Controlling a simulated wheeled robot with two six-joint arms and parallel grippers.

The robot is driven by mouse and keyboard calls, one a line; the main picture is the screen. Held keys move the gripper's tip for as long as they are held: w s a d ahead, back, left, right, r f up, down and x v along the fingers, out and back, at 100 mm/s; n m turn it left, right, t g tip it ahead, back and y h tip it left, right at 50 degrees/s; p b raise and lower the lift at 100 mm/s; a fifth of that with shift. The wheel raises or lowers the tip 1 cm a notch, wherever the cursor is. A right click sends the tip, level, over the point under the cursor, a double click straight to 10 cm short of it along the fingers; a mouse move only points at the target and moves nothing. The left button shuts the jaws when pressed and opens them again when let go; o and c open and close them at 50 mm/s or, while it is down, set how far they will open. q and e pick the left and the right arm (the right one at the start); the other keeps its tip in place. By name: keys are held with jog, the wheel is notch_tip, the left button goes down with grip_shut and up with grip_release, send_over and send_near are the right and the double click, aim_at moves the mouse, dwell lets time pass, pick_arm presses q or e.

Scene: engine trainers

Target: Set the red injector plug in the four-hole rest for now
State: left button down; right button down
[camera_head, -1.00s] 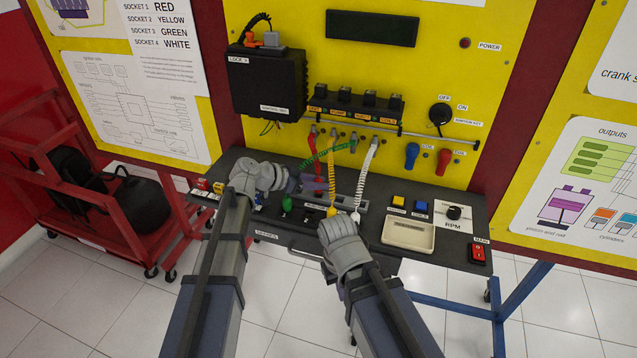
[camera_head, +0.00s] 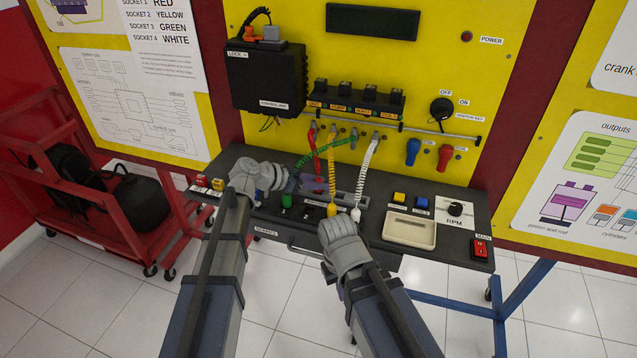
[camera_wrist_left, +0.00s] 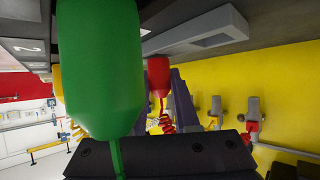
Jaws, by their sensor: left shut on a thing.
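My left gripper (camera_head: 308,184) is shut on the red injector plug (camera_wrist_left: 158,74), over the console. In the head view the plug is largely hidden by the gripper, but its red coiled cord (camera_head: 317,160) shows. The grey bar on the console (camera_head: 346,197) looks like the four-hole rest; its holes cannot be made out. A grey block also shows behind the plug in the left wrist view (camera_wrist_left: 200,36). I cannot tell whether the plug touches it. My right arm ends in front of the console; its wrist hides the gripper's fingers.
The green plug (camera_head: 286,201) stands left of my left gripper and looms large in the left wrist view (camera_wrist_left: 103,70). The yellow plug (camera_head: 332,210) and white plug (camera_head: 355,214) stand to the right. Their coiled cords hang from the panel. A cream tray (camera_head: 409,231) lies farther right.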

pick_arm(q)
jog(key=c, duration=0.9)
grip_release()
jog(key=shift+r+p+v, duration=0.2)
jog(key=shift+p+v, duration=0.55)
jog(key=shift+v, duration=0.3)
jog(key=shift+r+p+v, duration=0.15)
jog(key=shift+p+v, duration=0.6)
jog(key=shift+v, duration=0.3)
jog(key=shift+a+r, duration=0.1)
jog(key=shift+r, duration=0.1)
jog(key=shift+r, duration=0.1)
notch_tip(320, 180, up, 4)
jog(key=p, duration=0.4)
jog(key=shift+r+p, duration=0.2)
jog(key=shift+p, duration=0.2)
